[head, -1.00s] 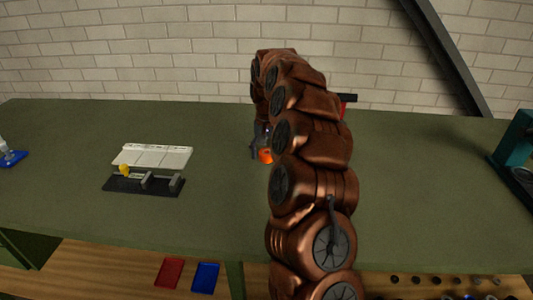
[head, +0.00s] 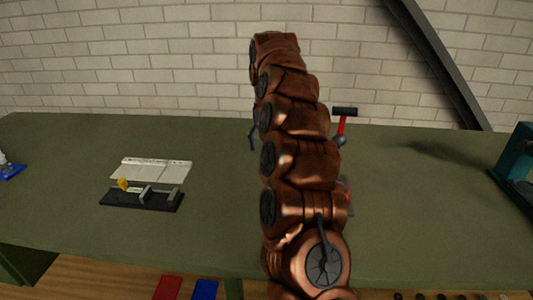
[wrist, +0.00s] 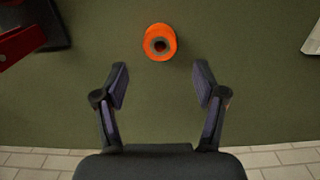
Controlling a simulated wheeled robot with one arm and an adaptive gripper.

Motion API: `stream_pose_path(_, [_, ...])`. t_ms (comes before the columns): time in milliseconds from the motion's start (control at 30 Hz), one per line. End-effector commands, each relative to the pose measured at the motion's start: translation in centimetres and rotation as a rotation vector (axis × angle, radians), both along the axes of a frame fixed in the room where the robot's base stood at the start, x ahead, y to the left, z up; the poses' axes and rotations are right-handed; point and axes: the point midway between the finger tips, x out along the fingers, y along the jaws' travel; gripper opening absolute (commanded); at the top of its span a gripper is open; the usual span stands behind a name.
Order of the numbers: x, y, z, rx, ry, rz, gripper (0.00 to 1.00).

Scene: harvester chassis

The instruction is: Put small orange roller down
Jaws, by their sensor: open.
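The small orange roller (wrist: 160,42) stands on the green tabletop in the wrist view, its dark centre hole facing the camera. My gripper (wrist: 160,80) is open and empty, its two dark fingers spread wide. The roller lies beyond the fingertips, about centred between them and apart from both. In the head view my arm hides the roller, and only a dark bit of my gripper (head: 252,136) shows at the arm's left side.
On the green table (head: 80,225), a black fixture (head: 142,200) and white tray (head: 150,170) stand left. A teal machine (head: 515,165) stands far right. The table between is clear.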

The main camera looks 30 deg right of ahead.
Motion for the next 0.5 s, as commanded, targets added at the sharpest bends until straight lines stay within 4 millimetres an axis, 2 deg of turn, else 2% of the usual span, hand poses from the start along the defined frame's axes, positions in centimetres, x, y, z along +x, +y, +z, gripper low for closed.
stream_pose_path(300, [0.0,-0.1,3.1,-0.001,-0.005,-0.002,0.71])
stream_pose_path(500, [0.1,-0.1,3.6,-0.001,-0.005,0.0,0.71])
